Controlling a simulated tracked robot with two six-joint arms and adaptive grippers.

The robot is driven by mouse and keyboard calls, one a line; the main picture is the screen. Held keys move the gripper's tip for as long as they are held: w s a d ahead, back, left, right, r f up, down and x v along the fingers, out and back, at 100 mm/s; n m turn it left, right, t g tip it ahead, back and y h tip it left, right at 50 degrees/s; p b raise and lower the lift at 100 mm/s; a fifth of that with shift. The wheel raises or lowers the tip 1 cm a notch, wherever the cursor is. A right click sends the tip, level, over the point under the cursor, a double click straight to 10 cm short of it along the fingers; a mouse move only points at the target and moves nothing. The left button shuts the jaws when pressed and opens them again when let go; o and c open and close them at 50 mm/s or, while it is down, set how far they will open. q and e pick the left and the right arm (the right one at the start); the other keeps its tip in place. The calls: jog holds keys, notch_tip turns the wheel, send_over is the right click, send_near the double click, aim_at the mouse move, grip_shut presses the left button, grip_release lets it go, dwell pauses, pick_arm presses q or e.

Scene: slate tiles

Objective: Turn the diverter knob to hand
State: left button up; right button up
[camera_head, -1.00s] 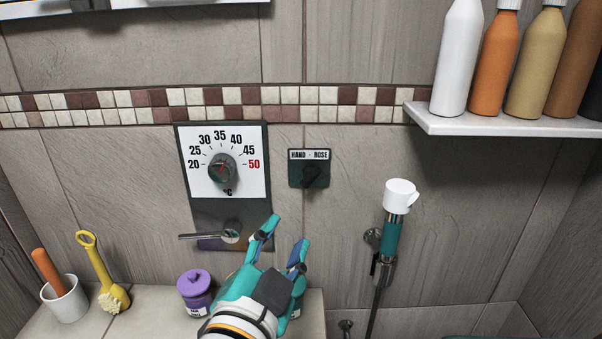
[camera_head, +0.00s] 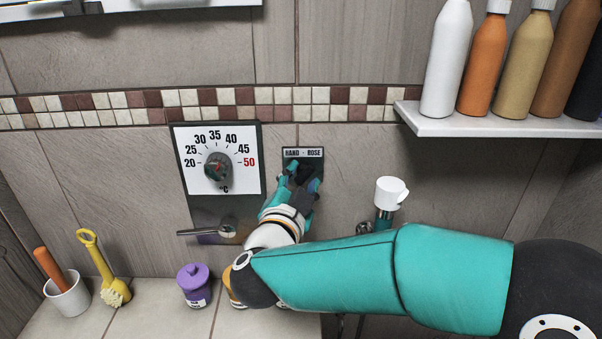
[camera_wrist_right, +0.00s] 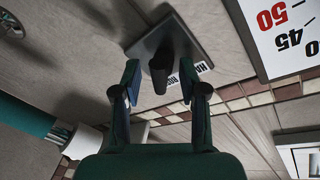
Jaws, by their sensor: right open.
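The diverter is a dark square plate (camera_head: 317,170) on the tiled wall with a white label reading HAND - ROSE. In the head view my right gripper (camera_head: 294,180) is in front of the plate and covers most of the knob. In the right wrist view the black diverter knob (camera_wrist_right: 159,72) stands out from the plate (camera_wrist_right: 190,48), between the open fingers of my right gripper (camera_wrist_right: 160,84). Gaps show on both sides of the knob; how deep it sits between the fingers is hard to tell. Which word the knob points at is hidden. My left gripper is out of view.
A temperature dial (camera_head: 218,168) with a lever (camera_head: 205,232) below is left of the diverter. A hand shower (camera_head: 388,193) hangs to the right, partly behind my arm. A shelf (camera_head: 480,125) holds several bottles. A purple jar (camera_head: 194,285), yellow brush (camera_head: 104,275) and cup (camera_head: 68,294) stand on the ledge.

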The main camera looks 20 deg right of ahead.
grip_shut()
jog(key=shift+f+n, duration=0.1)
jog(key=shift+n, duration=0.3)
jog(key=n+t, duration=0.1)
jog(key=n, duration=0.2)
jog(key=shift+f+n, duration=0.15)
jog(key=shift+n, duration=0.25)
jog(key=n+t, duration=0.1)
jog(key=n, duration=0.4)
jog(key=shift+d, duration=0.15)
jog(key=n, duration=0.2)
jog(key=n+t+y, duration=0.1)
jog(key=n, duration=0.2)
jog(key=shift+d+t, duration=0.15)
jog(key=shift+t, duration=0.15)
jog(key=shift+n+t+y, duration=0.3)
jog(key=shift+n+y, duration=0.4)
jog(key=shift+n, duration=1)
jog(key=shift+r+n, duration=0.2)
jog(key=shift+n, duration=0.1)
